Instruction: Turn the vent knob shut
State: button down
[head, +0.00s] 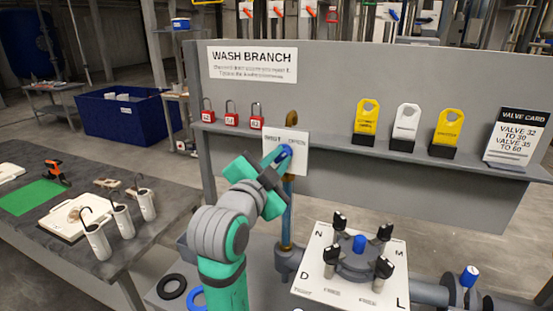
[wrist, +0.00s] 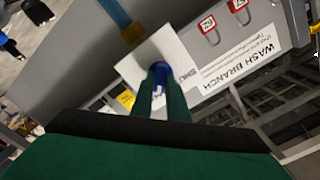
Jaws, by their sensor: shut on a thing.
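The vent knob (head: 286,150) is a small blue knob on a white plate (head: 301,160) marked "SHUT" at its left and another word, perhaps "OPEN", at its right. The plate is in front of a vertical pipe with a bronze top. My gripper (head: 280,160) reaches up to the plate and is shut on the knob. In the wrist view the blue knob (wrist: 160,72) shows between the two green fingers of my gripper (wrist: 162,78). The fingers hide much of it, and I cannot tell which way it points.
A grey shelf panel (head: 350,70) stands behind the knob, holding red padlocks (head: 230,117), yellow and white tags (head: 405,121) and a valve card (head: 515,138). A manifold with several black-handled valves (head: 360,260) stands at the lower right. A table with white canisters (head: 122,220) is at left.

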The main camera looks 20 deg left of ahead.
jog(key=shift+d+r+n, duration=0.1)
jog(key=shift+n, duration=0.4)
jog(key=n, duration=0.4)
jog(key=shift+s+r, duration=0.1)
jog(key=shift+a+n, duration=0.15)
jog(key=shift+n, duration=2)
jog(key=shift+a+n, duration=0.2)
jog(key=shift+n, duration=1.9)
jog(key=shift+a+n, duration=0.15)
jog(key=shift+n, duration=2)
